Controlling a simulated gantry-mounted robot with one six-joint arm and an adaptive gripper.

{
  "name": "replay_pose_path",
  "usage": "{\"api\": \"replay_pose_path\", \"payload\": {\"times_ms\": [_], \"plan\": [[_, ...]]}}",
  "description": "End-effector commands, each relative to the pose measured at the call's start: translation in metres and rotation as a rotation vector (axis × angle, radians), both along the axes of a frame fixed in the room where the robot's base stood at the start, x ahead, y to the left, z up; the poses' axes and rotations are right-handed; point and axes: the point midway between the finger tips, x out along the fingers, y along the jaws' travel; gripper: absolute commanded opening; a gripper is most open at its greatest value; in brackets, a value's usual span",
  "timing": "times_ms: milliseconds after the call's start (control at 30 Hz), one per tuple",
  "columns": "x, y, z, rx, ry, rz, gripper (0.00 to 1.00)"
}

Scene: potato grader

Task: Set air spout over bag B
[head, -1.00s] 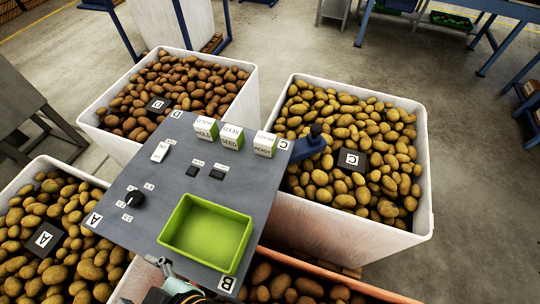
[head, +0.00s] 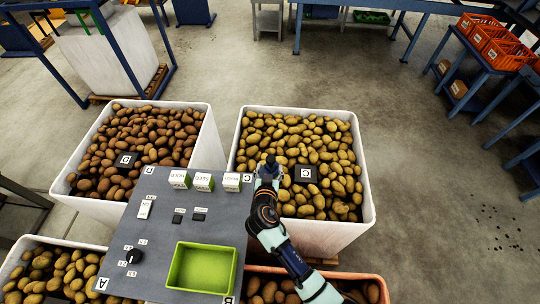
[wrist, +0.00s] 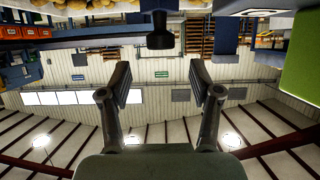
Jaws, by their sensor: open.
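The air spout (head: 268,172) is a blue arm with a black knob (head: 270,160) on top, at the panel corner marked C, pointing over bag C (head: 366,200). Bag B (head: 372,279) has an orange rim and lies at the bottom edge, partly hidden by my arm and the panel. My gripper (head: 265,184) is at the spout in the head view, its fingers hard to make out. In the wrist view my gripper (wrist: 160,75) is open and empty, with the black knob (wrist: 160,38) ahead, centred between the finger lines and apparently just beyond the tips.
The grey panel (head: 165,215) carries a green tray (head: 233,270), a dial (head: 134,256), switches and several white-green blocks (head: 204,182). Bag D (head: 209,135) and bag A (head: 50,240) hold potatoes. Open floor (head: 440,200) lies right of bag C.

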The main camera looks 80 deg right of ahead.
Motion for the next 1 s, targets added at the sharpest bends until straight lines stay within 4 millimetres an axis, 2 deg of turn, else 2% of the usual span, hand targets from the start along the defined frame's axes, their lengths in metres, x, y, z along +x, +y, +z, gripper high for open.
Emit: {"api": "replay_pose_path", "payload": {"times_ms": [300,400,733,1000], "plan": [[0.002,-0.051,-0.022,0.0,0.0,-0.001,0.63],[0.002,-0.062,-0.027,0.001,0.001,0.0,0.63],[0.003,-0.068,-0.028,0.001,0.0,0.002,0.63],[0.003,-0.068,-0.028,0.001,0.0,0.002,0.18]]}}
